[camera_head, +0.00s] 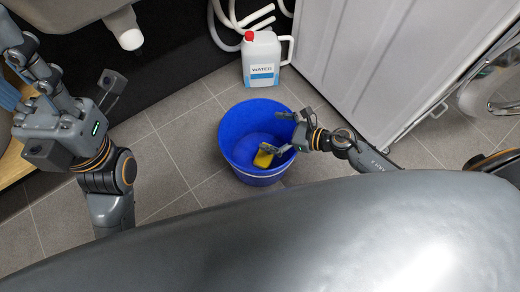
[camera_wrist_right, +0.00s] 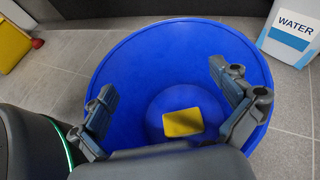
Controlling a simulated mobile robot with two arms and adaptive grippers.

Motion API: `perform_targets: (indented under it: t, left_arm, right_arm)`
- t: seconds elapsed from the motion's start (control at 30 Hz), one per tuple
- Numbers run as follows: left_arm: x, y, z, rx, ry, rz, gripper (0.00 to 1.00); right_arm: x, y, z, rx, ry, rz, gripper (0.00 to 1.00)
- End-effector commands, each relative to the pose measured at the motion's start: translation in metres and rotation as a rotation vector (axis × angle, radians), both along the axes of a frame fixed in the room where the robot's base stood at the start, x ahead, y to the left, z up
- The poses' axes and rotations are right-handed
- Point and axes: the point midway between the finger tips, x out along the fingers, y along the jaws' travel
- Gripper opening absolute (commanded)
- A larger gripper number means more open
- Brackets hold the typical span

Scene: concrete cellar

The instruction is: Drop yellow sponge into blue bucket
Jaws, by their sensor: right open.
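The blue bucket (camera_head: 232,150) stands upright on the tiled floor, and its round opening fills much of the right wrist view (camera_wrist_right: 135,60). The yellow sponge (camera_head: 263,158) shows inside the bucket, partly behind a finger. In the right wrist view the sponge (camera_wrist_right: 183,122) appears over the bucket's bottom, apart from both fingers. I cannot tell whether it rests on the bottom. My right gripper (camera_head: 273,132) is open over the bucket's right side, with its fingers wide apart and nothing between them (camera_wrist_right: 163,80). My left gripper (camera_head: 38,75) is at the far left, away from the bucket.
A white water jug (camera_head: 262,62) with a red cap stands behind the bucket. A pale appliance (camera_head: 390,60) stands to the right, and white hoses (camera_head: 228,25) lie at the back. A yellow object (camera_wrist_right: 12,45) shows at the wrist view's left edge. Floor left of the bucket is clear.

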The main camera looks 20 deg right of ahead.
Motion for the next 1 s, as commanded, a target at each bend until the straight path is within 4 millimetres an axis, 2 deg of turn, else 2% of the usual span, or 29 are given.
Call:
perform_targets:
  t: [0.3, 0.5, 1.0]
  left_arm:
    - [0.0, 0.0, 0.0, 0.0, 0.0, 0.0, 0.4]
    - [0.0, 0.0, 0.0, 0.0, 0.0, 0.0, 0.4]
    - [0.0, 0.0, 0.0, -0.001, 0.0, 0.0, 0.4]
  right_arm:
    - [-0.041, -0.048, 0.025, -0.003, 0.002, 0.001, 1.0]
    - [-0.058, -0.069, 0.036, -0.002, 0.002, 0.002, 1.0]
    - [-0.063, -0.075, 0.041, -0.001, -0.001, 0.002, 1.0]
